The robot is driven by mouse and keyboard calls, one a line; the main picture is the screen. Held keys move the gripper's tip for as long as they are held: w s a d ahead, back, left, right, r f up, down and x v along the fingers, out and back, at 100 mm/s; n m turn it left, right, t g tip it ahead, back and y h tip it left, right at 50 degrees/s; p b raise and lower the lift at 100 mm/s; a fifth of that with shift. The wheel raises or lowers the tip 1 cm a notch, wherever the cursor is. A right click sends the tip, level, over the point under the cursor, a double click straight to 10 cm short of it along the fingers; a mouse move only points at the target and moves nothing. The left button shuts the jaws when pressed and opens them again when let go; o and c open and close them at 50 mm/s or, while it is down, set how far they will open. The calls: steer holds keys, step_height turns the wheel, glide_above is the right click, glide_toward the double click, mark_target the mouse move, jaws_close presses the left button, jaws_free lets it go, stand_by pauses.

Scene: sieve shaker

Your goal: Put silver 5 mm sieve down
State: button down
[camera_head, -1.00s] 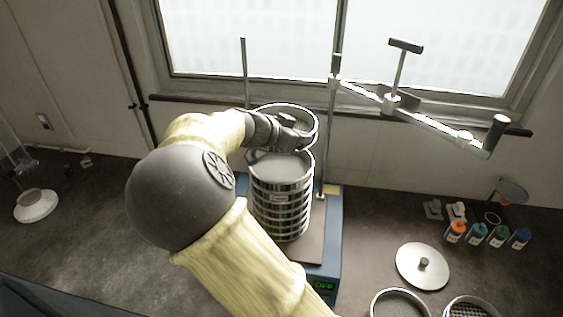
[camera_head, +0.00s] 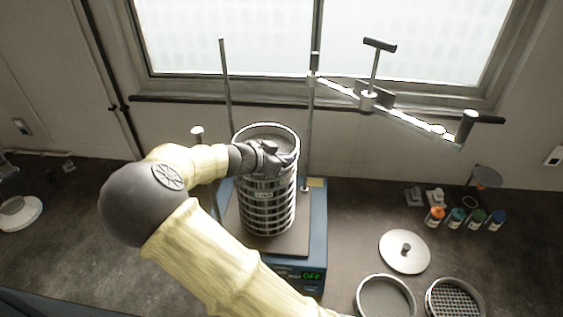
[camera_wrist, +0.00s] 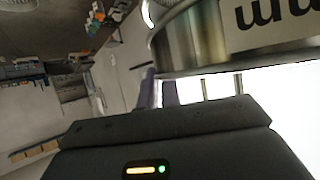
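The silver 5 mm sieve (camera_head: 250,131) is a round metal ring, level and lined up over the top of the sieve stack (camera_head: 268,211) on the blue shaker. My gripper (camera_head: 282,158) is at its near side and appears shut on its rim. The gripper hides part of the join, so I cannot tell whether the sieve rests fully on the stack. In the wrist view the sieve's wall (camera_wrist: 205,38) and its label, upside down, fill the upper right. The dark fingers (camera_wrist: 164,91) show close to its rim.
Upright rods (camera_head: 308,120) stand beside the stack. The clamp bar (camera_head: 375,100) is swung out to the right. The shaker display (camera_head: 312,276) reads OFF.

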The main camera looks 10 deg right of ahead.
steer(key=shift+f, duration=0.5)
steer(key=shift+a+f+p, duration=0.2)
steer(key=shift+f+p, duration=0.1)
steer(key=shift+f, duration=0.25)
steer(key=shift+f, duration=0.2)
steer(key=c, duration=1.6)
jaws_free()
steer(key=shift+r, duration=0.1)
steer(key=shift+r, duration=0.1)
